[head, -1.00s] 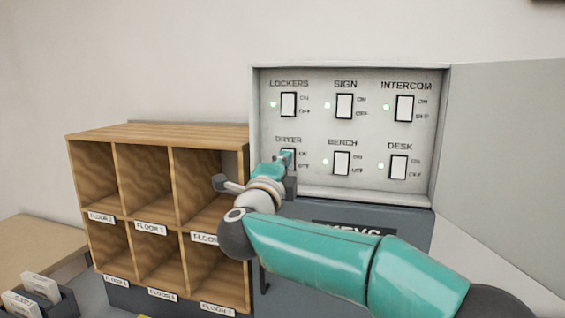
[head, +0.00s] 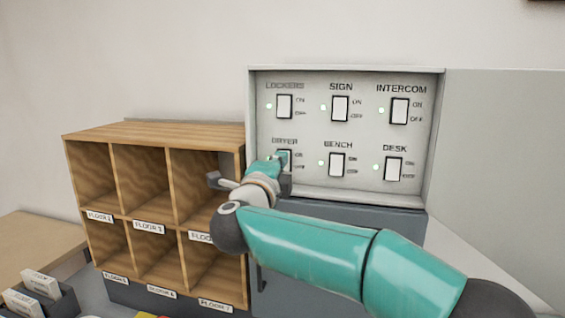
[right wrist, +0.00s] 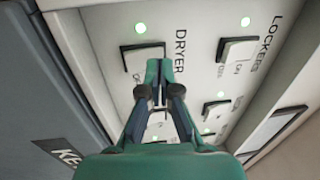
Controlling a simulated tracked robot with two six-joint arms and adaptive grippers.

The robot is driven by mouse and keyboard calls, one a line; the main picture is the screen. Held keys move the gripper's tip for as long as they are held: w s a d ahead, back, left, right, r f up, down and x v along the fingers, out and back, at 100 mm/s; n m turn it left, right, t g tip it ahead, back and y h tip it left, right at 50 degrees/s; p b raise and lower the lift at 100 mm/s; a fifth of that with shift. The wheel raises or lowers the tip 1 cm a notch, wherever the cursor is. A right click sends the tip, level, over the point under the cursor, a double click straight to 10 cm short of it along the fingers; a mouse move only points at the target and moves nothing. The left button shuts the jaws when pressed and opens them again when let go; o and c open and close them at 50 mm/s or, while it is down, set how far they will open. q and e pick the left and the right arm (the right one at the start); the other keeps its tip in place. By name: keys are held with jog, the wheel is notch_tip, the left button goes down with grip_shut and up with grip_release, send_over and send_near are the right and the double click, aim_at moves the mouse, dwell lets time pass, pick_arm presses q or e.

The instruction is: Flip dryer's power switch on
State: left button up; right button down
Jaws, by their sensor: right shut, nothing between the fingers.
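The dryer switch (head: 286,155) is a white rocker in a dark frame, lower left on the grey panel (head: 310,188), under the label DRYER. My right gripper (head: 280,158) is shut and empty, with its fingertips at this switch and hiding part of it. In the right wrist view the shut fingertips (right wrist: 160,66) overlap the edge of the dryer switch (right wrist: 138,54); I cannot tell whether they touch it. A lit green lamp (right wrist: 140,28) is beside the switch. The rocker's exact tilt is hard to tell. My left gripper is not in view.
Other switches surround it: LOCKERS (head: 284,106) above, BENCH (head: 337,164) to the right, then SIGN, INTERCOM and DESK, with green lamps. The open panel door (head: 490,170) stands at right. A wooden pigeonhole shelf (head: 150,132) stands close at left.

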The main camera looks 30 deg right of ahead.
jog(key=s+a+r+b, duration=0.2)
jog(key=s+a, duration=0.6)
jog(key=shift+s+a+r+b, duration=0.3)
jog(key=shift+s+a+r, duration=0.05)
jog(key=shift+a+r, duration=0.05)
